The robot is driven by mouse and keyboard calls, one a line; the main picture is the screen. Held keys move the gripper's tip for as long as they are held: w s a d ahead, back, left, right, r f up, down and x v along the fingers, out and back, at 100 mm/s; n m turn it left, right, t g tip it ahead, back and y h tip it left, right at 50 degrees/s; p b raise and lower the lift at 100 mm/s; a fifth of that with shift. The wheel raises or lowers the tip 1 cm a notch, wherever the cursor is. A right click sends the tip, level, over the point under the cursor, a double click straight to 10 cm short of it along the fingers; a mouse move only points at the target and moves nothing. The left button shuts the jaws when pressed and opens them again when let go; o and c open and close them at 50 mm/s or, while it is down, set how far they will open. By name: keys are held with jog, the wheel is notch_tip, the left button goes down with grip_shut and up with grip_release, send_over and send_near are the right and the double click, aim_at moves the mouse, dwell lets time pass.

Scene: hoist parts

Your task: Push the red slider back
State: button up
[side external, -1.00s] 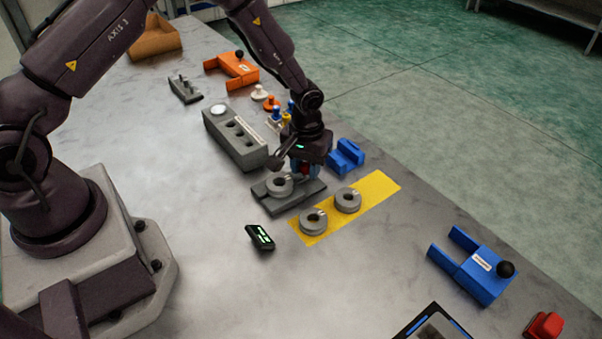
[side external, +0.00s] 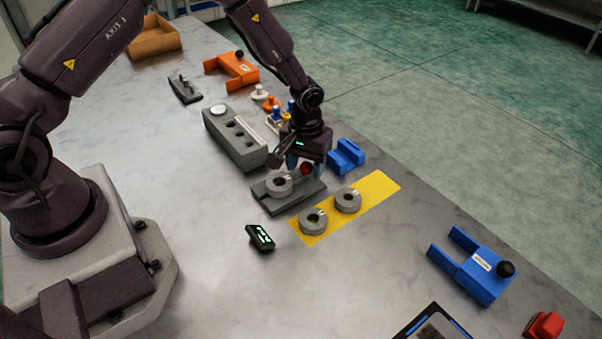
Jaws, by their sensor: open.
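The red slider (side external: 306,168) shows as a small rounded red knob at the back of a grey base block (side external: 284,204). A grey ring (side external: 279,185) sits on the same block, to the left of the knob. My gripper (side external: 305,172) points down over the back of the block, its bluish fingers apart on either side of the red knob. I cannot tell whether the fingers touch the knob. The lower part of the slider is hidden.
Two grey rings (side external: 313,221) (side external: 348,200) lie on a yellow strip (side external: 377,190) in front. A grey block with holes (side external: 235,138) stands to the left, a blue cradle (side external: 346,156) to the right. A dark display (side external: 260,237) lies front left.

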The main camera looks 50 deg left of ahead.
jog(key=shift+r, duration=3.2)
